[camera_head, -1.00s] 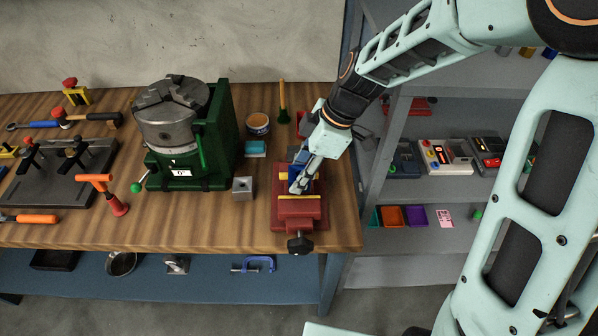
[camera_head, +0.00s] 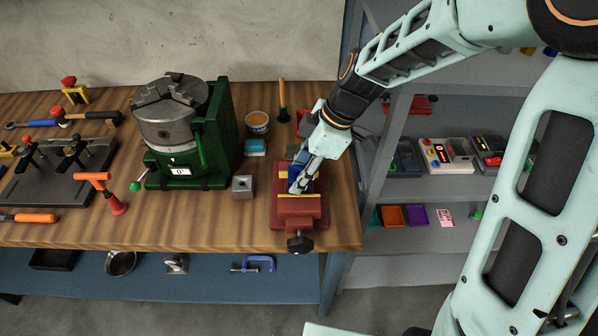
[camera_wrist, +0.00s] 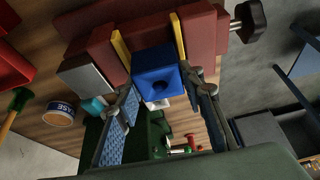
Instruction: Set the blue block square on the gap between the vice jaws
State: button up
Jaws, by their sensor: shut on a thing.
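The red vice (camera_head: 301,212) stands near the right end of the wooden bench, with a yellow strip along each jaw. The blue block (camera_head: 297,172) is at the gap between these strips. My gripper (camera_head: 298,184) is shut on it from above, partly hiding it in the head view. In the wrist view, the block (camera_wrist: 155,72) sits between the fingertips of my gripper (camera_wrist: 163,84), with a round dark hole in its near face. The yellow strips of the vice (camera_wrist: 203,35) run past its two sides, roughly in line with it. I cannot tell whether it touches the jaws.
A small grey metal block (camera_head: 243,187) and the green-based chuck (camera_head: 182,130) stand left of the vice. A teal block (camera_head: 255,147) and a round tin (camera_head: 258,122) are behind. A grey shelf unit (camera_head: 420,180) with trays stands right of the bench. Bare wood lies left of the vice.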

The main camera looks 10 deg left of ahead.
jog(key=shift+f, duration=0.3)
jog(key=shift+s+d+f+b, duration=0.25)
jog(key=shift+f+b, duration=0.3)
jog(key=shift+b, duration=0.15)
jog(key=shift+s+d+f+b, duration=0.2)
jog(key=shift+f+b, duration=0.35)
jog(key=shift+b, duration=0.1)
dwell(0.9)
jog(key=shift+s+f, duration=0.1)
jog(key=shift+f, duration=0.05)
grip_shut()
jog(key=o, duration=1)
grip_release()
jog(key=o, duration=0.5)
jog(key=shift+w+a+f, duration=0.35)
jog(key=shift+w+a, duration=0.05)
jog(key=shift+o, duration=0.6)
jog(key=shift+d+r, duration=0.15)
jog(key=shift+d, duration=0.05)
jog(key=shift+r, duration=0.1)
jog(key=shift+a+r, duration=0.1)
jog(key=shift+r, duration=0.05)
